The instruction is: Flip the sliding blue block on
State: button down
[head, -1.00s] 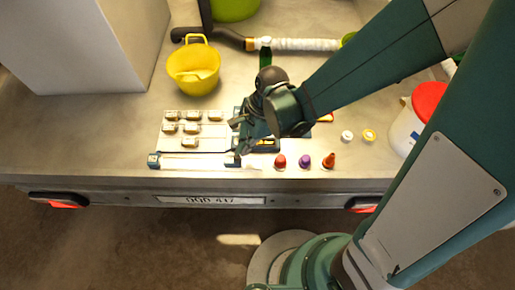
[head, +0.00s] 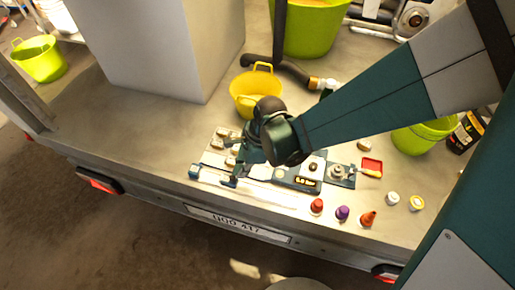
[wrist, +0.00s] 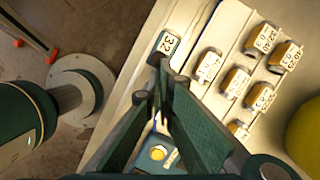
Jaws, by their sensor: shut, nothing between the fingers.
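A small blue block (head: 194,171) sits at the left end of a pale rail (head: 265,194) along the front of the trailer bed. In the wrist view a blue block with a white label reading 32 (wrist: 165,43) lies just beyond my fingertips. My gripper (head: 230,182) is shut and empty, pointing down over the rail, to the right of the block and apart from it. It also shows in the wrist view (wrist: 154,82). A blue part with a round yellow button (wrist: 157,153) is partly hidden behind the fingers. I cannot tell whether that part slides.
Several labelled weights (wrist: 236,82) stand on a pale plate right behind the rail. A blue device with a display (head: 305,183), red (head: 317,206), purple (head: 342,212) and orange (head: 367,218) caps lie to the right. A yellow bucket (head: 243,95) stands behind. The bed's front edge is close.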

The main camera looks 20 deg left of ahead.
jog(key=shift+a, duration=0.2)
jog(key=shift+d, duration=0.1)
dwell(0.4)
jog(key=shift+w+d+r, duration=0.15)
jog(key=shift+w+d, duration=0.25)
jog(key=shift+d, duration=0.25)
jog(key=shift+w+d+r, duration=0.2)
jog(key=shift+w+d, duration=0.1)
jog(key=shift+d, duration=0.25)
jog(key=shift+w+d+r, duration=0.15)
jog(key=shift+w+d, duration=0.15)
jog(key=shift+d, duration=0.25)
jog(key=p+v, duration=0.3)
jog(key=v, duration=0.6)
jog(key=shift+r, duration=0.35)
jog(key=shift+d+r, duration=0.1)
jog(key=shift+d, duration=0.05)
